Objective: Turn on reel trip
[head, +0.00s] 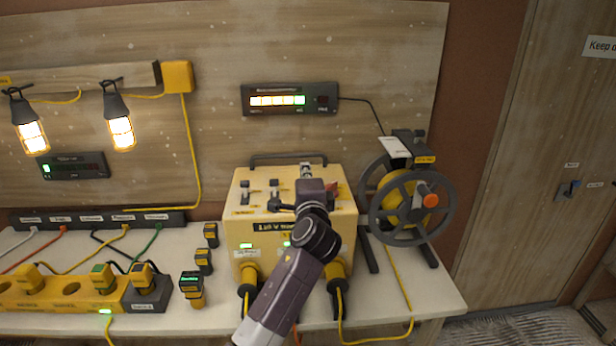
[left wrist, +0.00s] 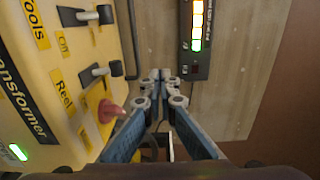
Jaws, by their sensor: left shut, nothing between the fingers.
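The yellow transformer box (head: 243,222) stands on the bench, with black levers and small labels on its top. In the left wrist view, a black lever (left wrist: 95,73) sits beside the label reading "Reel" (left wrist: 62,92). A second lever (left wrist: 88,16) sits further up. A red knob (left wrist: 110,111) is just below the Reel lever. My left gripper (left wrist: 160,76) is shut and empty, to the right of the lever and knob, apart from them in the picture. In the head view my left gripper (head: 306,180) hides part of the box's top. My right gripper is not in view.
A cable reel (head: 408,205) stands right of the box. A wall meter (head: 290,99) has lit yellow and green cells. Plugs (head: 191,284) and a yellow power strip (head: 70,292) lie left. A handle (head: 288,157) rises behind the box top.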

